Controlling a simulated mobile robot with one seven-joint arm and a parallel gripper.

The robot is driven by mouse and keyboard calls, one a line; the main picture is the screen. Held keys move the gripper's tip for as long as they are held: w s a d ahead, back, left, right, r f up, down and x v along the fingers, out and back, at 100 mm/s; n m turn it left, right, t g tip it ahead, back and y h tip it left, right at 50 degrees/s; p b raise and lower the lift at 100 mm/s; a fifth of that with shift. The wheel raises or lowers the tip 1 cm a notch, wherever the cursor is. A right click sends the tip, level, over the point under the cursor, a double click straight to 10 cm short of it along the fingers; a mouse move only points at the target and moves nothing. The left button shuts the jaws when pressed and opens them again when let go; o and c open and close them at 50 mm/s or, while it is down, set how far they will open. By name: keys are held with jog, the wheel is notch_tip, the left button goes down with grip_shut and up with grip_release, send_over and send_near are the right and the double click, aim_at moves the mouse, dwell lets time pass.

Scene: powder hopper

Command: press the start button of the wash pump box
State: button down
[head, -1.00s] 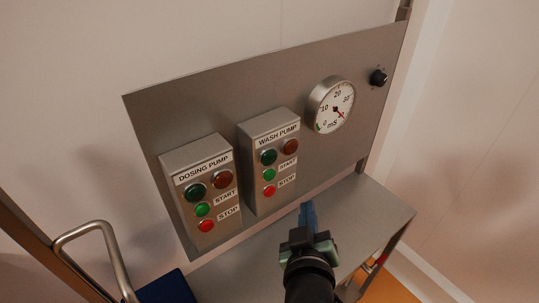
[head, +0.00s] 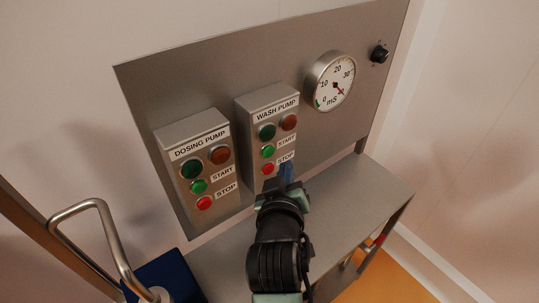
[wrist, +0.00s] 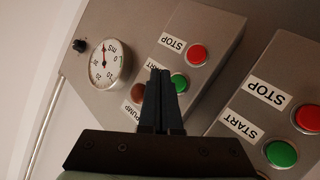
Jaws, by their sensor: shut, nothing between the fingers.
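The wash pump box (head: 259,104) is a grey metal box on the panel, right of the dosing pump box. Its green start button (head: 267,152) sits above its red stop button (head: 267,169). Above them are a dark green and a brown-red lamp. My gripper (head: 287,172) is shut and empty, in front of the box's lower right part near the STOP label. In the wrist view, which is upside down, the shut fingers (wrist: 159,76) point at the box, just left of the start button (wrist: 180,83). The stop button (wrist: 198,54) is above it. I cannot tell whether the fingertips touch the box.
The dosing pump box (head: 192,133) with similar buttons stands to the left. A round gauge (head: 330,81) and black knob (head: 379,54) are to the right. A grey shelf (head: 352,205) lies below. A metal handle (head: 106,230) and blue object (head: 167,277) are at lower left.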

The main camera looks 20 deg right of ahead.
jog(key=shift+w+a, duration=0.2)
jog(key=shift+w, duration=0.35)
jog(key=shift+w+a, duration=0.2)
jog(key=shift+w, duration=0.35)
jog(key=shift+w, duration=0.1)
dwell(1.2)
jog(key=shift+w+a, duration=0.15)
jog(key=shift+w, duration=0.15)
jog(key=shift+w+a, duration=0.15)
jog(key=shift+w, duration=0.2)
dwell(0.6)
jog(key=shift+s+r, duration=0.1)
jog(key=shift+s+d, duration=0.3)
jog(key=shift+s, duration=0.4)
jog(key=s, duration=0.1)
jog(key=s+d+p, duration=0.1)
jog(key=s, duration=0.1)
jog(key=s+p, duration=0.1)
jog(key=shift+s+d, duration=0.35)
